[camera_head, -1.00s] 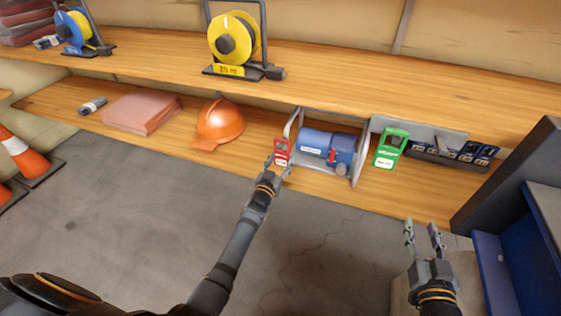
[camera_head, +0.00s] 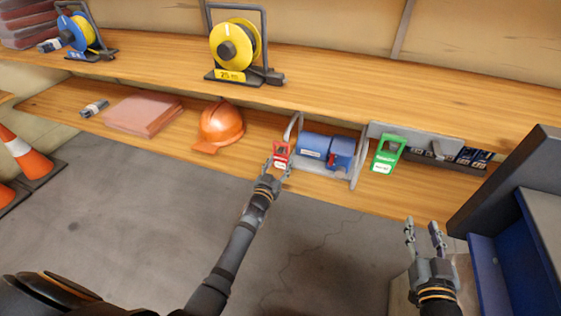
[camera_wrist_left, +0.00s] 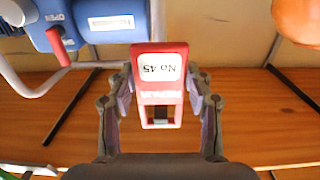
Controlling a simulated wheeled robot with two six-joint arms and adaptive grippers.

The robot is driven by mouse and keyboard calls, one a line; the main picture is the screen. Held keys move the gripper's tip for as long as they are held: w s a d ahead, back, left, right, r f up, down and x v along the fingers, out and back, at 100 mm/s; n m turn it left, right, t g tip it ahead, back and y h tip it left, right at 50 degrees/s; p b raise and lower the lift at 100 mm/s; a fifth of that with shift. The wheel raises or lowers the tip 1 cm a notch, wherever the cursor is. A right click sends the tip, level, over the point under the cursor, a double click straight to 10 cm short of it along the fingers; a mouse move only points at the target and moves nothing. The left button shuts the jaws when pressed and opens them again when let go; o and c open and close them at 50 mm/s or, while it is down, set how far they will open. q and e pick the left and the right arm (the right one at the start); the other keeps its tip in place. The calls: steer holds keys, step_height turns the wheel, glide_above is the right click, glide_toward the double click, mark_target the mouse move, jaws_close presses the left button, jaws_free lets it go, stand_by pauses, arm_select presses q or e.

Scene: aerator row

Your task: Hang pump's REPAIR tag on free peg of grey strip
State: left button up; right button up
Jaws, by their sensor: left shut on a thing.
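The red REPAIR tag (camera_head: 281,153), marked No 45, is between the fingers of my left gripper (camera_head: 279,165), which is shut on it. A free peg cannot be made out clearly. My right gripper (camera_head: 424,236) is open and empty, in front of the shelf.
An orange helmet (camera_head: 220,124) and folded pinkish cloth (camera_head: 144,114) lie left of the pump on the lower shelf. A yellow cable reel (camera_head: 236,46) stands on the upper shelf. A blue-grey cabinet (camera_head: 510,215) bounds the right side.

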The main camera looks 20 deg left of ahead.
arm_select(q)
steer(key=s+p, duration=0.1)
steer(key=s, duration=0.6)
steer(key=shift+a+p, duration=0.15)
steer(key=shift+p, duration=0.2)
stand_by(0.5)
steer(key=shift+s, duration=0.2)
stand_by(0.3)
